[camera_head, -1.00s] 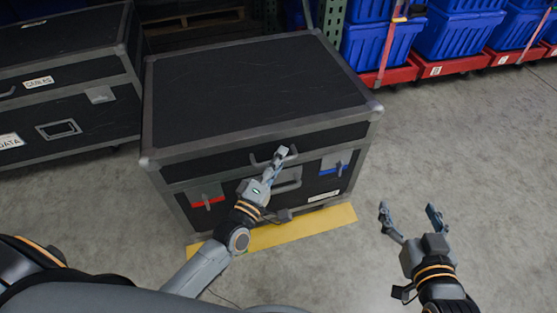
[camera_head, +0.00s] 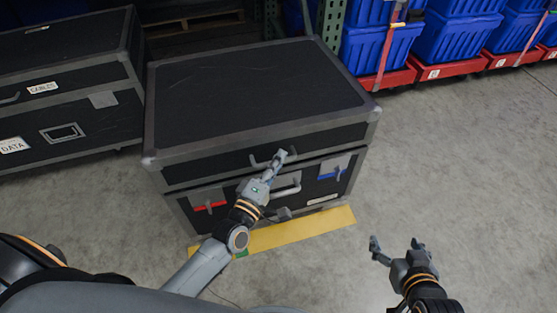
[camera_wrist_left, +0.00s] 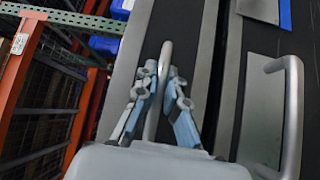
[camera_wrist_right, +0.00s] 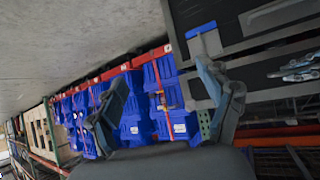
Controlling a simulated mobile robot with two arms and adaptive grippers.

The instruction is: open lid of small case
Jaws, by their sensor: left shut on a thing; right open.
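The small case is a black case (camera_head: 250,95) with grey edges, in the middle of the head view. Its lid's front edge stands slightly above the body, with a narrow dark gap between. My left gripper (camera_head: 280,157) is shut on the lid's handle (camera_head: 257,163); the left wrist view shows the grey handle bar (camera_wrist_left: 166,55) between the fingers (camera_wrist_left: 165,80). A red latch (camera_head: 209,206) and a blue latch (camera_head: 332,174) sit on the front, with a body handle (camera_head: 290,190) between them. My right gripper (camera_head: 396,246) is open and empty, right of the case above the floor.
A larger black case (camera_head: 60,85) stands close on the left. Blue totes (camera_head: 460,35) on red bases line the back right. A yellow floor strip (camera_head: 300,227) runs along the case's front. Grey floor (camera_head: 470,160) on the right is clear.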

